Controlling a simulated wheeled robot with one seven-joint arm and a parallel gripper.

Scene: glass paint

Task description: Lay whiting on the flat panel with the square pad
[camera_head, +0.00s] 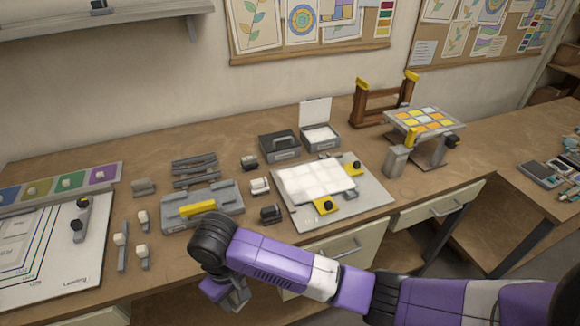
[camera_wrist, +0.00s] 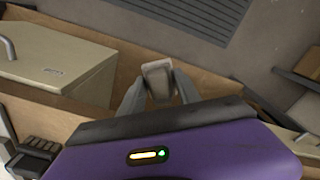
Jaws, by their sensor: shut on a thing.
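The flat panel (camera_head: 312,180) is white with faint squares and lies on a grey board (camera_head: 370,200), with yellow-knobbed clamps (camera_head: 324,206) at its edges. An open box with white contents (camera_head: 319,134), perhaps the whiting, stands behind it with its lid up. My gripper (camera_head: 233,298) is low in front of the bench's front edge, apart from the panel. In the wrist view its fingers (camera_wrist: 159,92) are shut on a small grey-brown block (camera_wrist: 157,75). I cannot tell whether this is the square pad; its working face is not clear.
A closed dark case (camera_head: 279,147) stands left of the open box. Small pad-like blocks (camera_head: 260,186) and a grey tray with a yellow bar (camera_head: 198,209) lie left of the panel. A tilted stand with coloured tiles (camera_head: 422,121) is at right. Drawers (camera_head: 436,207) are below the bench.

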